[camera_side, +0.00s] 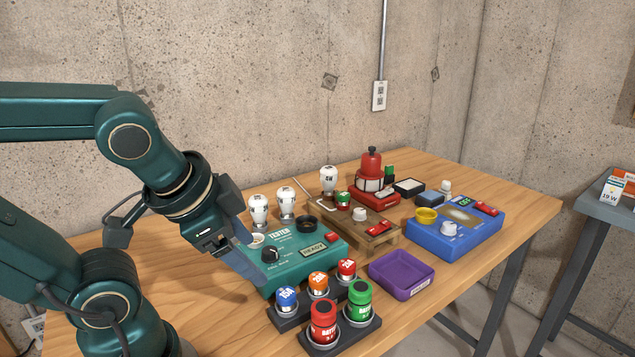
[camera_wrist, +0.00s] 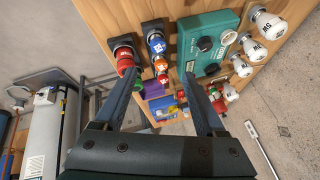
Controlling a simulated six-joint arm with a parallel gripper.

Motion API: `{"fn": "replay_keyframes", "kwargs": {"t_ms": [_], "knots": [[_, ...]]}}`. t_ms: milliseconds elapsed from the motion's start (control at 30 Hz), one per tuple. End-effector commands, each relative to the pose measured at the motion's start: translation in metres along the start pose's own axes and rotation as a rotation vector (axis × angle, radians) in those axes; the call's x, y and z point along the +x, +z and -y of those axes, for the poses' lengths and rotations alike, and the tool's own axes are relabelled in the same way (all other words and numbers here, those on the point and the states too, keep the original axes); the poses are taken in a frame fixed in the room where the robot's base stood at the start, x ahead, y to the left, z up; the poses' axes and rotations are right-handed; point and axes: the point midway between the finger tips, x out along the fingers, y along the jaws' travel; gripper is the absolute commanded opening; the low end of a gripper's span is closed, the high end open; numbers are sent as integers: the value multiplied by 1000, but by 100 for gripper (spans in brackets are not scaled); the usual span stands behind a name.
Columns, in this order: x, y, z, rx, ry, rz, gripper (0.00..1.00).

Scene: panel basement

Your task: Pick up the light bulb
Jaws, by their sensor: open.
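White light bulbs with dark markings stand upright behind the teal tester (camera_side: 323,262): a left bulb (camera_side: 259,208), a middle bulb (camera_side: 286,202) and one farther back (camera_side: 328,179). In the wrist view, several white bulbs lie along the right side, such as the top one (camera_wrist: 268,23) and the one below it (camera_wrist: 254,48), beside the tester (camera_wrist: 225,20). My gripper (camera_wrist: 160,82) is open with nothing held between its fingers. In the side view my gripper (camera_side: 246,262) is at the tester's left end, in front of the bulbs. A finger hides part of the tester.
A rack of red, blue, orange and green cylinders (camera_side: 318,285) stands in front of the tester. A purple tray (camera_side: 402,288), a wooden stand (camera_side: 385,240), a red lamp device (camera_side: 371,165) and a blue box (camera_side: 470,235) stand to the right. The table's front right is clear.

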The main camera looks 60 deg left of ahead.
Motion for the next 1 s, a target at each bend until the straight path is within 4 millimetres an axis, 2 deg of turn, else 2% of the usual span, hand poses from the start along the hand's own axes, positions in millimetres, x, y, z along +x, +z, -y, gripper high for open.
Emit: {"fn": "replay_keyframes", "kwargs": {"t_ms": [267, 400, 533, 700, 800, 1000], "knots": [[24, -9, 93, 615, -308, 278, 73], [38, -26, 137, 934, -421, 451, 73], [56, -46, 169, 1212, -493, 602, 73], [90, -72, 193, 1537, -543, 769, 73], [113, -82, 197, 1680, -548, 833, 73], [148, -78, 192, 1804, -496, 886, 73]]}}
